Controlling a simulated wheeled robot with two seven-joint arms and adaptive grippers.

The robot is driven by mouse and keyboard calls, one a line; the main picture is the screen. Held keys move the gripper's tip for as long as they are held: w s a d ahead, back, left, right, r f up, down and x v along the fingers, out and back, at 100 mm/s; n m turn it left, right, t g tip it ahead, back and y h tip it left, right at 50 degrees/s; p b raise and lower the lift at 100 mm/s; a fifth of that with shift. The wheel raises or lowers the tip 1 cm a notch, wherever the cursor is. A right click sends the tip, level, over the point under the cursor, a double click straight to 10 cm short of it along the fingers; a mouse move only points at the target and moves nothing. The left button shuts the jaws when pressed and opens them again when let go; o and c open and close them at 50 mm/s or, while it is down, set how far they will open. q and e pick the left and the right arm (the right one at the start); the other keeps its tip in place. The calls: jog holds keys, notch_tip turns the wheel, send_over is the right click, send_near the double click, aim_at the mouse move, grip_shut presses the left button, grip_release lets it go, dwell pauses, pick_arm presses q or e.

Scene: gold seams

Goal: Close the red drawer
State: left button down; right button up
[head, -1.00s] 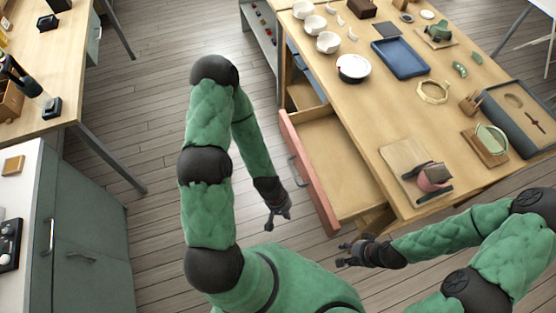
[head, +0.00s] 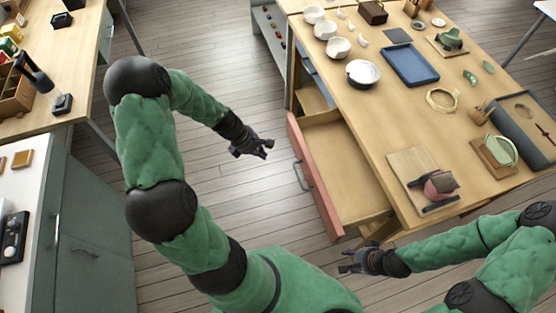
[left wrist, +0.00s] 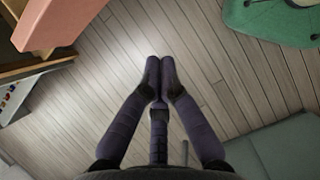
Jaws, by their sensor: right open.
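The red drawer (head: 316,183) is pulled out from the left side of the wooden workbench (head: 372,125); its inside is bare. A grey handle (head: 298,174) is on its front. The red front also shows at the upper left of the left wrist view (left wrist: 62,22). My left gripper (head: 264,150) is in the air to the left of the drawer front, apart from it. Its fingertips meet in the left wrist view (left wrist: 160,72), with nothing between them. My right gripper (head: 344,262) is open and empty, near the drawer's front corner.
On the workbench are white bowls (head: 363,72), a blue tray (head: 410,64), a wooden board (head: 412,165) with a pinkish object and a dark tray. A grey cabinet (head: 85,240) stands at left. Open floor lies between it and the drawer.

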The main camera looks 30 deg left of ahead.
pick_arm(q)
jog(key=w+d+f+b, duration=0.4)
jog(key=w+d+f, duration=0.1)
jog(key=f, duration=0.3)
jog(key=shift+d+b, duration=0.4)
jog(key=shift+d, duration=0.35)
pick_arm(e)
jog(key=shift+f, duration=2.5)
